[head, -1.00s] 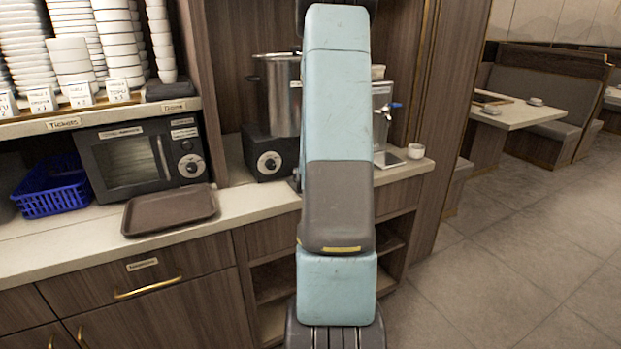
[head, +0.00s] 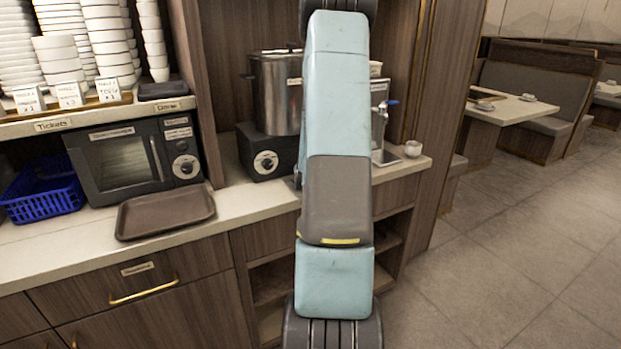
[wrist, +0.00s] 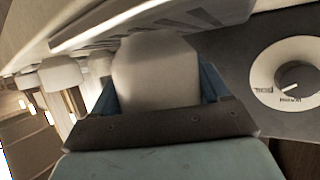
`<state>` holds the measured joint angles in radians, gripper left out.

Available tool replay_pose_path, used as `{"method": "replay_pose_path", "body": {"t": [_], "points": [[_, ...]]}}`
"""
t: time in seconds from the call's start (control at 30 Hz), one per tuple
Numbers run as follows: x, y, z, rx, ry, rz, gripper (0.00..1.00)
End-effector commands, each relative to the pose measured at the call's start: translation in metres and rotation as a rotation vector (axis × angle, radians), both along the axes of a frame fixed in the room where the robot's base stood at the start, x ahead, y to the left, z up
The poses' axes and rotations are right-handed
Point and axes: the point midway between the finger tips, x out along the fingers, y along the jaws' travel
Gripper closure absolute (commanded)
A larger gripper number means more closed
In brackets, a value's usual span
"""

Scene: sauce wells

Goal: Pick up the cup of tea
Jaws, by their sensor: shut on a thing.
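In the wrist view, my gripper (wrist: 157,92) has its two blue fingers on either side of a white cup-like thing (wrist: 155,68) and is shut on it. Its contents cannot be seen. In the head view my own arm hides the gripper and the held cup. A small white cup (head: 413,149) stands on the counter's right end, beside the drink dispenser (head: 380,120). A pale, rounded cup-like shape (wrist: 62,75) shows left of the held one in the wrist view.
A steel pot (head: 277,95) stands on a burner (head: 266,160), whose dial (wrist: 291,82) is close on the right in the wrist view. A brown tray (head: 165,210), microwave (head: 125,165) and blue basket (head: 42,200) are left. Open floor (head: 500,260) lies right.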

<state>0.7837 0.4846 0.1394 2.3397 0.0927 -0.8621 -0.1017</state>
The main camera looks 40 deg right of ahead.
Motion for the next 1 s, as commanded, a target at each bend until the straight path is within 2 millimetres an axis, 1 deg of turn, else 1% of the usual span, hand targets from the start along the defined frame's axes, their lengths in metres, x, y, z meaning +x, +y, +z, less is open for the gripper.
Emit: {"method": "replay_pose_path", "body": {"t": [0.03,0.2,0.23,0.27,0.47,0.63,0.77,1.0], "points": [[0.000,0.000,0.000,0.000,0.000,0.001,0.46],[0.000,0.001,0.000,0.000,0.000,0.001,0.62],[0.000,0.001,0.000,0.000,-0.001,0.001,0.63],[0.000,0.001,0.000,0.000,0.000,0.001,0.68],[0.000,0.001,0.001,0.000,-0.001,0.001,0.69],[0.000,0.003,0.010,-0.001,-0.002,0.003,0.69],[0.001,0.004,0.026,-0.003,-0.003,0.004,0.69],[0.001,0.004,0.060,-0.004,-0.003,0.006,0.69]]}}
